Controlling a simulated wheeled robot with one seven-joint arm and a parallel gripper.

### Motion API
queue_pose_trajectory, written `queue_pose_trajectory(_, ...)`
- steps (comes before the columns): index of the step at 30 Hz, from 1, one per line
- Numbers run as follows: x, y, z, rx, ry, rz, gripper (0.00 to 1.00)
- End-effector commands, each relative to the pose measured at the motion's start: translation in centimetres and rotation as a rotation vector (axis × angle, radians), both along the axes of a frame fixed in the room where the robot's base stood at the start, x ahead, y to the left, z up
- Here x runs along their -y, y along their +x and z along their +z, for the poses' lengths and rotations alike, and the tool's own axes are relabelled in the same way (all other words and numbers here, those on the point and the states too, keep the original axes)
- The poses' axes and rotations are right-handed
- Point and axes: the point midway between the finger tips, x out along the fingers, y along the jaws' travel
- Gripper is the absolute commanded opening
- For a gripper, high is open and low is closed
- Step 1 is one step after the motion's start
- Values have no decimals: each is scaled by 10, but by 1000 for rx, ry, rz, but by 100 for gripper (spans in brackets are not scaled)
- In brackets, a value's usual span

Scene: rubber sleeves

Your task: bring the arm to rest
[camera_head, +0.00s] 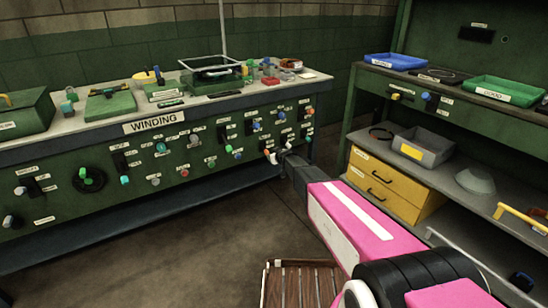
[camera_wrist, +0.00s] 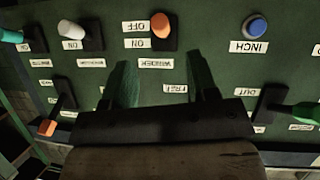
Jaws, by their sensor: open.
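My gripper (camera_wrist: 161,82) is open in the wrist view, its two dark green fingers apart with nothing between them. It faces the green control panel (camera_wrist: 225,75), just below an orange-tipped switch (camera_wrist: 160,25). In the head view my pink arm reaches from the lower right, and my gripper (camera_head: 286,155) is near the right end of the winding bench's panel (camera_head: 120,172). I cannot tell whether the fingertips touch the panel.
Near my gripper are a white-tipped switch (camera_wrist: 71,30), a blue button (camera_wrist: 256,26) and an orange-tipped lever (camera_wrist: 47,127). At right stands a shelf unit with yellow drawers (camera_head: 385,190) and a grey bin (camera_head: 424,147). A slatted wooden item (camera_head: 300,285) is below my arm. Floor between is clear.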

Motion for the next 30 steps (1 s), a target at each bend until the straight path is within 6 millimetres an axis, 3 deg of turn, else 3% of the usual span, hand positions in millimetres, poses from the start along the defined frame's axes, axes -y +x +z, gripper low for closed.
queue_pose_trajectory(7, 1, -3, 1, -4, 2, 2, 54)
queue_pose_trajectory(11, 13, -29, 6, -52, 16, 22, 54)
queue_pose_trajectory(14, 31, -71, 12, -144, 33, 47, 54)
queue_pose_trajectory(20, 85, -182, 17, -451, 33, 33, 54)
queue_pose_trajectory(27, 162, -317, 24, -829, -44, -174, 54)
queue_pose_trajectory(30, 192, -364, 29, -950, -87, -298, 54)
